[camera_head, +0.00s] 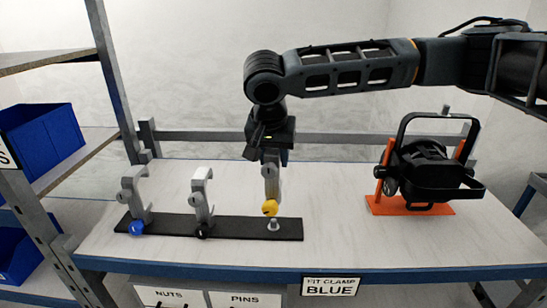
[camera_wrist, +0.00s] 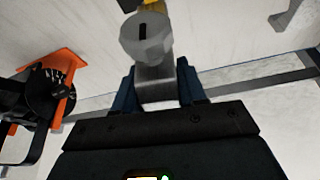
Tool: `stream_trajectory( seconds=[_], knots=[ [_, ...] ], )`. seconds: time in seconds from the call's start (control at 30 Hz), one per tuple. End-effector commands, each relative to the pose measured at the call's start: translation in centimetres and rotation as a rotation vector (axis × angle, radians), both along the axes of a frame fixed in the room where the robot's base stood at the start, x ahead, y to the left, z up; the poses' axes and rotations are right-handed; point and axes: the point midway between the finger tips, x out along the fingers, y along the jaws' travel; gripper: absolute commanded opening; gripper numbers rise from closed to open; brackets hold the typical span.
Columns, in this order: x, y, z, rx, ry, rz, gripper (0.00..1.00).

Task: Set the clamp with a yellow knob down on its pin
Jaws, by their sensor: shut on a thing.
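My gripper (camera_head: 271,154) points down over the right end of the black strip (camera_head: 250,230), shut on the grey clamp with a yellow knob (camera_head: 272,185). The yellow knob (camera_head: 270,208) is at the clamp's lower end. A short pale pin (camera_head: 273,225) stands on the strip just below the knob; a small gap seems to show between them, but contact is hard to judge. In the wrist view the clamp (camera_wrist: 147,45) sits between my two fingers (camera_wrist: 157,90), with a bit of yellow at the top edge. The pin is not clearly visible there.
A clamp with a blue knob (camera_head: 134,197) and one with a black knob (camera_head: 202,196) stand on the strip to the left. A black par can (camera_head: 425,165) sits on an orange stand (camera_head: 380,208) at right. A sign (camera_head: 330,286) reads "FIT CLAMP BLUE". The table front is clear.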

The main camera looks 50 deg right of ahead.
Motion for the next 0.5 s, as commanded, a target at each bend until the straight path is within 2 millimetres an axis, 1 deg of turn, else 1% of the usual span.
stream_trajectory(
  seconds=[0.5],
  knots=[
    [0.0, 0.0, -1.9, -0.001, 0.0, 0.001, 0.0]
  ],
)
